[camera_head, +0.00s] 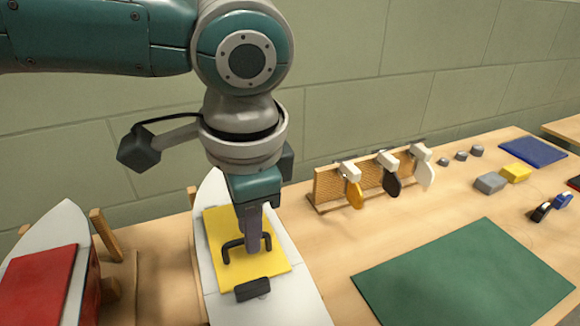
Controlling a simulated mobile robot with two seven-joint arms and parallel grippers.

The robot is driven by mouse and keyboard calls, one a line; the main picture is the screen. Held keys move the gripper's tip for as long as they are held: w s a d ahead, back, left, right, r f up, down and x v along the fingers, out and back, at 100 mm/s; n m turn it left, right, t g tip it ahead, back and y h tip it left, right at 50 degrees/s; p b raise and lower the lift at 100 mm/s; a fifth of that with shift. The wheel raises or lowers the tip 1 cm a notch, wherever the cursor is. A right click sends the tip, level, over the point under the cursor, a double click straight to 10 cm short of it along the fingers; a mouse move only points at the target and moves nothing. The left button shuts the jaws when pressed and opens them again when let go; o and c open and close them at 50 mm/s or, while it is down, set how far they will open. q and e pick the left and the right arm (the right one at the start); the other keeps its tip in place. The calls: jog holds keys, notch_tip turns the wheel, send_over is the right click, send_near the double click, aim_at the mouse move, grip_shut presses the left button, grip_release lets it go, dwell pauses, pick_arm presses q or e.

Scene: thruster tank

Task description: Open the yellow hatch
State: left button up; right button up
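The yellow hatch (222,262) lies flat on the white pointed hull (211,191) near the front left of the bench. A black bar handle (231,244) stands up from the hatch. My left gripper (253,246) points straight down at the handle, its grey fingers seen nearly edge-on and overlapping the handle's right part. I cannot tell whether the fingers are closed around it. A black block (253,290) sits at the hatch's near edge. My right gripper is not in view.
A second white hull with a red hatch (38,286) stands at the left. A wooden rack (330,187) holds yellow, black and white paddle-like parts. A green mat (465,277) lies at the right, with small grey and yellow blocks (515,172) behind. A wall closes the back.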

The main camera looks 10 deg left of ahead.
pick_arm(q)
grip_shut()
dwell(1.0)
